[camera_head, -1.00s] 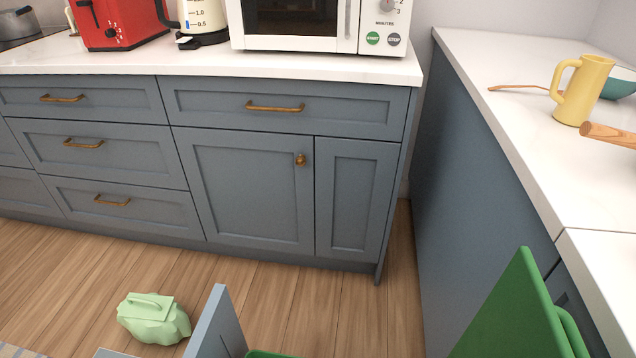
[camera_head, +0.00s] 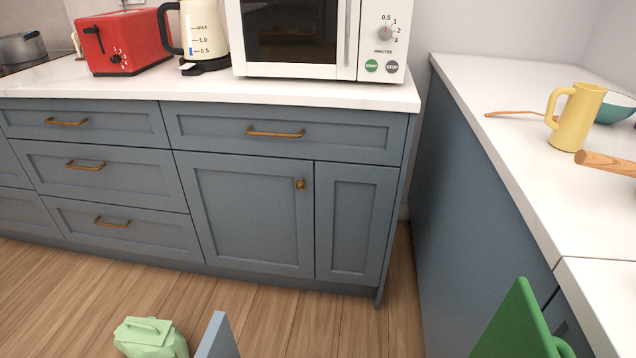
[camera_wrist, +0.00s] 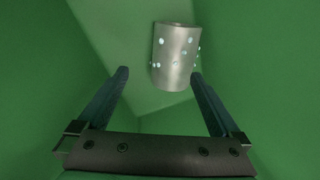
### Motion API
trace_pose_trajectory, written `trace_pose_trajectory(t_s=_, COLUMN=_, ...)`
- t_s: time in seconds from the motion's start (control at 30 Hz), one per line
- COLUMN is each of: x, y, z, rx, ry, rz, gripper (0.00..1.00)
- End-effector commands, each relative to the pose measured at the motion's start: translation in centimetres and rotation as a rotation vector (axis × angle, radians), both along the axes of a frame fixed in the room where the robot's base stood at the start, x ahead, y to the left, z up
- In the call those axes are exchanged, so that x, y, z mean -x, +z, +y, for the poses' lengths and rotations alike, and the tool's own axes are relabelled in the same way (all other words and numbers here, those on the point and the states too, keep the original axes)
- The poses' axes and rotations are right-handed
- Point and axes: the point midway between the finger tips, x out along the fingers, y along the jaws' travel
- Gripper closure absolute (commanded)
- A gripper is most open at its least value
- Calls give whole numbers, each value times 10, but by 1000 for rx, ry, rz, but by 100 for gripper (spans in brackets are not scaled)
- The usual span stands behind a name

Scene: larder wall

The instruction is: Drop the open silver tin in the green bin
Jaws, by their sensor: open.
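The silver tin (camera_wrist: 175,55) is a grey metal cylinder with several pale bright spots on its side. In the wrist view it is just beyond my fingertips, apart from them as far as I can tell, with green walls around it. My gripper (camera_wrist: 160,77) is open, its two dark fingers spread with nothing between them. The green walls of the green bin (camera_wrist: 50,50) fill the wrist view. In the head view a green upright panel (camera_head: 520,325), seemingly part of the bin, shows at the lower right. My gripper and the tin are out of the head view.
A pale green lumpy object with a handle (camera_head: 150,338) is on the wooden floor. Blue-grey cabinets (camera_head: 245,215) stand behind. A yellow mug (camera_head: 577,117) and wooden handle (camera_head: 605,163) are on the right counter (camera_head: 520,165).

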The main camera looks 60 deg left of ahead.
Motion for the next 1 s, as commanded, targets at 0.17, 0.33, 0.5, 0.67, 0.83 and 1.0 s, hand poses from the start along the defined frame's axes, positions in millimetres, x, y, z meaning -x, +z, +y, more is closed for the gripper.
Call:
trace_pose_trajectory(t_s=0.17, x=-7, y=49, z=3, rx=-1, ry=-1, rz=-3, gripper=0)
trace_pose_trajectory(t_s=0.33, x=-13, y=83, z=6, rx=-1, ry=-1, rz=-3, gripper=0)
trace_pose_trajectory(t_s=0.5, x=-16, y=102, z=8, rx=-1, ry=0, rz=-2, gripper=0)
trace_pose_trajectory(t_s=0.67, x=-17, y=107, z=8, rx=1, ry=0, rz=0, gripper=0)
trace_pose_trajectory(t_s=0.83, x=-17, y=107, z=8, rx=1, ry=0, rz=0, gripper=0)
trace_pose_trajectory(t_s=1.0, x=-17, y=107, z=8, rx=0, ry=0, rz=-1, gripper=0)
